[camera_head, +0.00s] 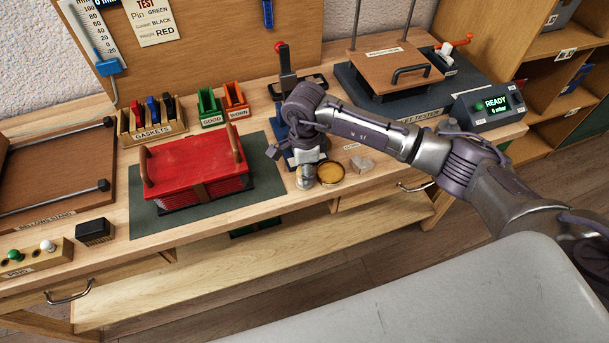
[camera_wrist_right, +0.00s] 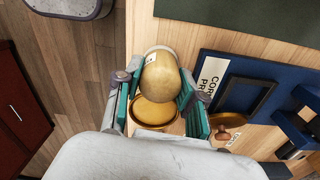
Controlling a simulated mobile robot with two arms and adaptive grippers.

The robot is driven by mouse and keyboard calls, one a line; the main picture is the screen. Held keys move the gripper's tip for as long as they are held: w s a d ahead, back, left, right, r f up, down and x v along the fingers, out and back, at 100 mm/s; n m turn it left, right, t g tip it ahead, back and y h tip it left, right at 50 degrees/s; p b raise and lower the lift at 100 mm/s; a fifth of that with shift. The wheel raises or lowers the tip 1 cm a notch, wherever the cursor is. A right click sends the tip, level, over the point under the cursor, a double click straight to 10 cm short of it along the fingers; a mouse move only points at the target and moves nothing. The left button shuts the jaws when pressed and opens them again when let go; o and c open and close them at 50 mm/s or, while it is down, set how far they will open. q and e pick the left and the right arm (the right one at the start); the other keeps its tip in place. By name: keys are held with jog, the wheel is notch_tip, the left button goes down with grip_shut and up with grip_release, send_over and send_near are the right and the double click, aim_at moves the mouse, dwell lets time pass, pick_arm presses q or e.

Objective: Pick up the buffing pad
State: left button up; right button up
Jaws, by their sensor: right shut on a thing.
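In the head view the pad (camera_head: 305,180) shows just below my right gripper (camera_head: 306,165), near the bench's front edge. My right gripper is shut on it. I cannot tell whether the pad touches the bench. My left gripper is in neither view.
An amber round dish (camera_head: 330,173) stands close beside the pad, with a pale block (camera_head: 362,163) to its right. A red case (camera_head: 197,170) lies on the dark green mat (camera_head: 262,150) to the left. A blue press base (camera_wrist_right: 272,78) is close by.

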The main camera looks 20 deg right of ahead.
jog(key=shift+c, duration=0.4)
jog(key=shift+r, duration=0.1)
notch_tip(320, 180, up, 4)
jog(key=shift+w+f+b, duration=0.1)
jog(key=shift+b, duration=0.7)
jog(key=s+d+r+b, duration=0.2)
jog(key=s+d+r, duration=0.4)
jog(key=s, duration=0.4)
jog(key=shift+r, duration=0.55)
jog(key=shift+o, duration=1.1)
jog(key=shift+c, duration=1.2)
